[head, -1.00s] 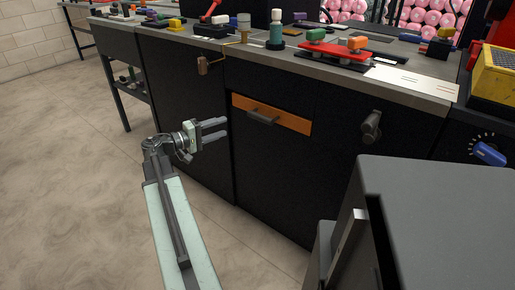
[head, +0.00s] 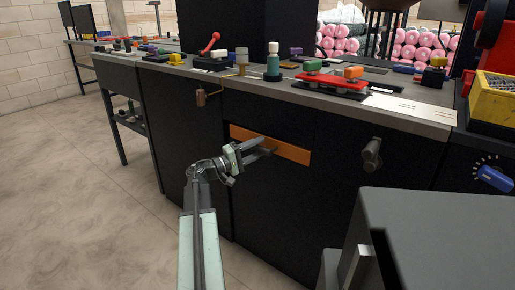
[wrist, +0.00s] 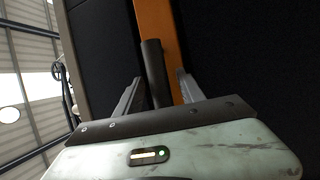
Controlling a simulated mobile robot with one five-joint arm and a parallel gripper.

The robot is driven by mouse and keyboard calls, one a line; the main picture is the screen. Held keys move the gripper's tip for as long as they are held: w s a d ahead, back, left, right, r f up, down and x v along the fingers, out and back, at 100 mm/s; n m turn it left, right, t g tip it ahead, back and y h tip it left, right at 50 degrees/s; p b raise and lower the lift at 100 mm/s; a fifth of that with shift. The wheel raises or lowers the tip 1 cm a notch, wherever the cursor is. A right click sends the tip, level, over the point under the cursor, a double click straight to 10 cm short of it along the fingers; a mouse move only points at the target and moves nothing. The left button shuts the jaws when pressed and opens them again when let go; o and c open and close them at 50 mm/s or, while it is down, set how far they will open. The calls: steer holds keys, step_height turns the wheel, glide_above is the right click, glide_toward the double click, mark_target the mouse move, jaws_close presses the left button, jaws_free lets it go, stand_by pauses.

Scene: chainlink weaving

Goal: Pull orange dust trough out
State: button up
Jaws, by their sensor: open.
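The orange dust trough (head: 292,151) is a flat orange front panel set in the black cabinet front. It looks flush with the cabinet. My gripper (head: 268,147) is at the left part of the panel and hides its handle in the head view. In the wrist view the dark handle (wrist: 155,72) stands between the two open fingers of my gripper (wrist: 157,92), with the orange trough front (wrist: 155,18) behind it. The fingers are on either side of the handle; I cannot tell whether either one touches it.
The black cabinet (head: 330,195) carries a worktop with a red clamp-like tool (head: 330,81) and a teal bottle (head: 273,68). A dark knob (head: 371,153) sticks out right of the trough. A grey box (head: 445,235) stands at the front right. The floor (head: 100,200) at left is clear.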

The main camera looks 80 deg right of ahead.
jaws_close()
stand_by(1.4)
